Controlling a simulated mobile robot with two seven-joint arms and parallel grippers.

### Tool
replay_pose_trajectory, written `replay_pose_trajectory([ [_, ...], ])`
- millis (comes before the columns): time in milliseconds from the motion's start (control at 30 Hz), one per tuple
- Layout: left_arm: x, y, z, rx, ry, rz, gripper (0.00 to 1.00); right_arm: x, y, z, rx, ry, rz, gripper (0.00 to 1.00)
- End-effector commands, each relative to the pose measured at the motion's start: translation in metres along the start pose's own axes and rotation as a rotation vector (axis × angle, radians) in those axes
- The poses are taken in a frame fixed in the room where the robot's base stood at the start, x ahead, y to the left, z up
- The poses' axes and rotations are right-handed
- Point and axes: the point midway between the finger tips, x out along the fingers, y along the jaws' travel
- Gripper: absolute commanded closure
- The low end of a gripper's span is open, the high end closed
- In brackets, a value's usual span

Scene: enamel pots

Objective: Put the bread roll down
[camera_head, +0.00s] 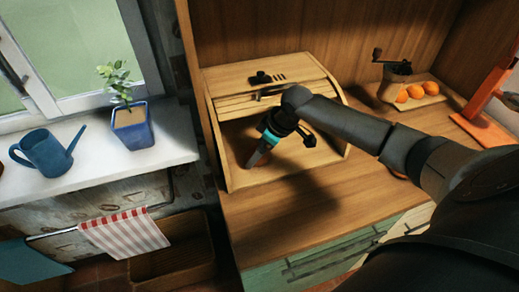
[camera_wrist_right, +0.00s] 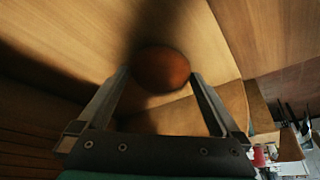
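The bread roll (camera_wrist_right: 160,69) is round and brown, and sits between the fingertips of my right gripper (camera_wrist_right: 160,74) in the right wrist view. Both fingertips meet its sides, so the gripper looks shut on it. In the head view my right gripper (camera_head: 257,155) points down into the open wooden bread box (camera_head: 221,140). Only a small brownish part of the roll (camera_head: 254,158) shows there. I cannot tell whether the roll touches the box floor. My left gripper is not in view.
The bread box lid (camera_head: 275,101) is rolled back. A grinder (camera_head: 395,76) and oranges (camera_head: 415,91) stand on the right. A blue plant pot (camera_head: 132,130) and watering can (camera_head: 43,153) stand on the sill. The counter before the box is mostly clear.

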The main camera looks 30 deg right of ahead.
Motion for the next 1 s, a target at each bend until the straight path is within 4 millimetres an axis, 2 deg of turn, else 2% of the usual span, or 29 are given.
replay_pose_trajectory([
  [167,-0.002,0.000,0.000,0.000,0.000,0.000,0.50,-0.006,0.001,0.000,0.000,0.000,0.001,0.00],
  [267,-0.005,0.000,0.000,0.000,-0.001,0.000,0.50,-0.020,0.001,-0.001,0.000,0.001,0.002,0.00],
  [500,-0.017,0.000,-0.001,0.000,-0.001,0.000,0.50,-0.072,0.001,-0.001,-0.002,0.000,0.003,0.00],
  [700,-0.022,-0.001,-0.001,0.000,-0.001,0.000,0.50,-0.105,0.001,0.000,0.000,-0.001,0.001,0.00],
  [833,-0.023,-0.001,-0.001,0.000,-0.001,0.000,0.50,-0.117,0.000,-0.001,0.001,0.000,0.000,0.00],
  [1000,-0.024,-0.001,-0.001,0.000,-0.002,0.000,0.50,-0.121,0.000,-0.001,0.000,0.000,-0.001,0.00],
])
